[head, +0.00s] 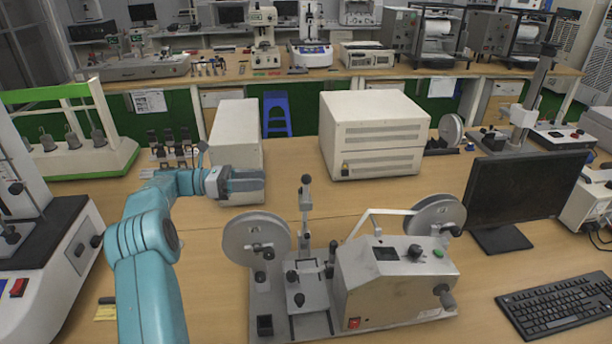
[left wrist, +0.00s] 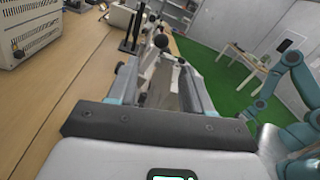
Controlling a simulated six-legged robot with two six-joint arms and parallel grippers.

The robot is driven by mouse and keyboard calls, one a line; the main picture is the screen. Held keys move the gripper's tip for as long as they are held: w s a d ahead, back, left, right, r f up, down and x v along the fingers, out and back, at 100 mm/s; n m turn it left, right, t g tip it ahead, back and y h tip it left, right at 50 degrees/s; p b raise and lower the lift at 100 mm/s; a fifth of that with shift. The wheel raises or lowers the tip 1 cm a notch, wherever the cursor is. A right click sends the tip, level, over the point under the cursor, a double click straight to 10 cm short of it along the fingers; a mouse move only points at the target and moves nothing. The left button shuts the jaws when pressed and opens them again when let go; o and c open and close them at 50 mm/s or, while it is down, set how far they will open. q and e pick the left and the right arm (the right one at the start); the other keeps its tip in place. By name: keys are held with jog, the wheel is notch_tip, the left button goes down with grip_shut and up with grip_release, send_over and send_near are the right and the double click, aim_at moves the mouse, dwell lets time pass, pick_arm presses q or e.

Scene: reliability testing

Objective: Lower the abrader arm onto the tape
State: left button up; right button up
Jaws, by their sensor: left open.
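The abrader (head: 390,285) is a grey bench machine with a reel on each side, standing at the front middle of the table. Its abrader arm (head: 305,215) stands upright, topped by a black knob (head: 306,179). In the left wrist view the knob (left wrist: 160,41) shows beyond my fingers. The tape itself is too small to make out. My left gripper (head: 262,181) comes in from the left, points right and is open and empty, apart from the arm and to its left. It also shows in the left wrist view (left wrist: 155,70). My right gripper is in neither view.
A monitor (head: 512,195) and keyboard (head: 555,305) stand right of the machine. Two pale boxes, a smaller (head: 236,135) and a larger (head: 373,135), stand behind. A white-and-black device (head: 50,270) is at left. Bare tabletop lies between the boxes and the abrader.

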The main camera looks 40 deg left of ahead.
aim_at(305, 176)
pick_arm(q)
jog(key=x, duration=0.4)
jog(key=p+x, duration=0.1)
jog(key=x, duration=0.3)
jog(key=p+x, duration=0.1)
jog(key=x, duration=0.3)
jog(key=shift+s+d+r, duration=0.15)
jog(key=shift+s+d, duration=0.05)
jog(key=shift+d, duration=0.15)
jog(key=shift+w+d+p, duration=0.15)
jog(key=shift+w+p, duration=0.05)
jog(key=shift+p, duration=0.1)
jog(key=shift+w, duration=0.25)
jog(key=shift+s+d, duration=0.1)
jog(key=c, duration=0.6)
grip_shut()
